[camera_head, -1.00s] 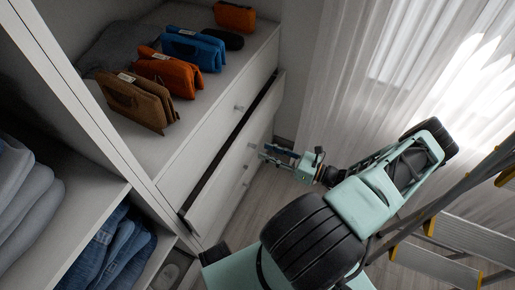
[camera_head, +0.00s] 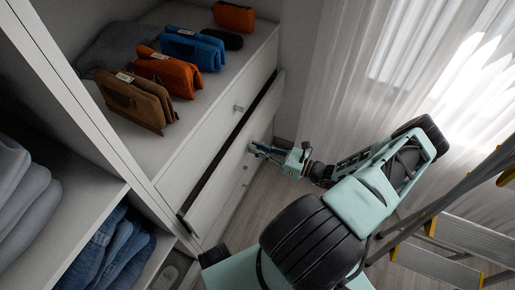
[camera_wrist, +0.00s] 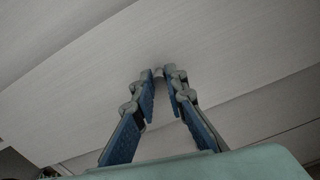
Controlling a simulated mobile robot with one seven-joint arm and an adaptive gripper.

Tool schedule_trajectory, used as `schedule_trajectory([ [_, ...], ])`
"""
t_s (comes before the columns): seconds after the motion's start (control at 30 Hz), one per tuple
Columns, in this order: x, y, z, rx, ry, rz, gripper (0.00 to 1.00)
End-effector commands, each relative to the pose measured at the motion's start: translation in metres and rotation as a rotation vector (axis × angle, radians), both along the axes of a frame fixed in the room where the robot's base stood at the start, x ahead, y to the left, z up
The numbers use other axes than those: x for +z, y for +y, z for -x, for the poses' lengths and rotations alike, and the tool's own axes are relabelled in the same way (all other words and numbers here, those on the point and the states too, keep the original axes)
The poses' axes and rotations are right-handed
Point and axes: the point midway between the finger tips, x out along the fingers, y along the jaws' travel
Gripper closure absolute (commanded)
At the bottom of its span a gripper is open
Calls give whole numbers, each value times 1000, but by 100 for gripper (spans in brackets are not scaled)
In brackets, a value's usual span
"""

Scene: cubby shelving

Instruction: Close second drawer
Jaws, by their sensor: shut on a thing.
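The second drawer (camera_head: 217,187) stands slightly open below the closed top drawer (camera_head: 210,140), with a dark gap along its upper edge. Its pale front fills much of the wrist view (camera_wrist: 90,85). My gripper (camera_head: 254,148) is at that front, reaching in from the right. In the wrist view, my blue-padded fingers (camera_wrist: 159,82) converge on a small pale knob (camera_wrist: 158,72), and they are shut on it. The knob is mostly hidden by the fingertips.
Several fabric pouches, one of them blue (camera_head: 193,48), lie on top of the drawer unit. Shelves with folded jeans (camera_head: 107,250) are at left. A stepladder (camera_head: 440,255) and a curtain (camera_head: 350,70) are at right.

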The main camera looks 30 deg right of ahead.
Motion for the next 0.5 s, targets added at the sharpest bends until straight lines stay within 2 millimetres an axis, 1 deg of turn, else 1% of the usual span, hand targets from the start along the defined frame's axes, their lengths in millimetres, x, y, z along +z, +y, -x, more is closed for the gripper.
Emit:
schedule_trajectory([
  [0.3,0,2,-1,1,0,0,100],
  [0.37,0,5,-6,3,-1,-1,100],
  [0.5,0,20,-24,4,-1,-1,100],
])
